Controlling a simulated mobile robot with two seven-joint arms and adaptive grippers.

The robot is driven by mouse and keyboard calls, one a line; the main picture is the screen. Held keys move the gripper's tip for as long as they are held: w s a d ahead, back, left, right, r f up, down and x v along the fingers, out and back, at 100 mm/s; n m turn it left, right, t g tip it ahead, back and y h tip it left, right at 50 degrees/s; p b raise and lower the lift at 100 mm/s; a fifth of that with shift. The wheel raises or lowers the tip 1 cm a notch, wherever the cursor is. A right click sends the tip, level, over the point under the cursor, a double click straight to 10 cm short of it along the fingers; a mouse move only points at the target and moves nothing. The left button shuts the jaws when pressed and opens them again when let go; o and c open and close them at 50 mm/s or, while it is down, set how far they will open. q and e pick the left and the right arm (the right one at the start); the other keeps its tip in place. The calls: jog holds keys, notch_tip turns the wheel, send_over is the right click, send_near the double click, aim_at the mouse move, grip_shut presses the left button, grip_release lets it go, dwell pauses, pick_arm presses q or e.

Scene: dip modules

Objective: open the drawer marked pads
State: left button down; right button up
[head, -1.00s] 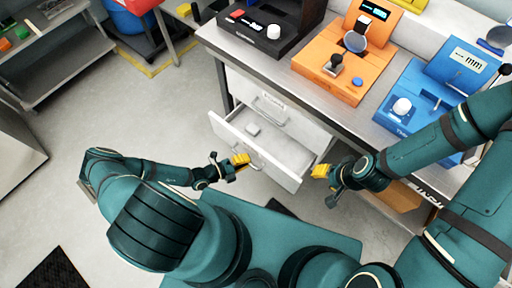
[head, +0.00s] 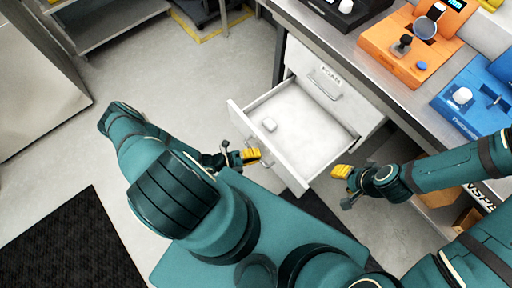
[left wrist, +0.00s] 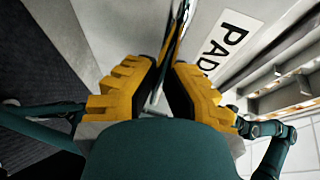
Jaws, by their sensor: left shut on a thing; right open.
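My left gripper (head: 252,156), with yellow fingers, is at the outer side of the drawer front. In the left wrist view its fingers (left wrist: 165,92) are shut on the drawer's handle, mostly hidden between them. My right gripper (head: 342,172) is open and empty, right of the drawer, apart from it.
A closed drawer (head: 322,82) with a label and handle is above the open one. The bench top (head: 365,68) carries an orange device (head: 405,50) and a blue device (head: 475,100). A dark mat (head: 75,245) lies on the floor at left. Open floor (head: 150,85) lies left of the drawer.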

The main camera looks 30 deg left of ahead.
pick_arm(q)
jog(key=shift+s, duration=0.3)
jog(key=c, duration=1)
grip_release()
jog(key=shift+w, duration=0.1)
jog(key=v, duration=1.2)
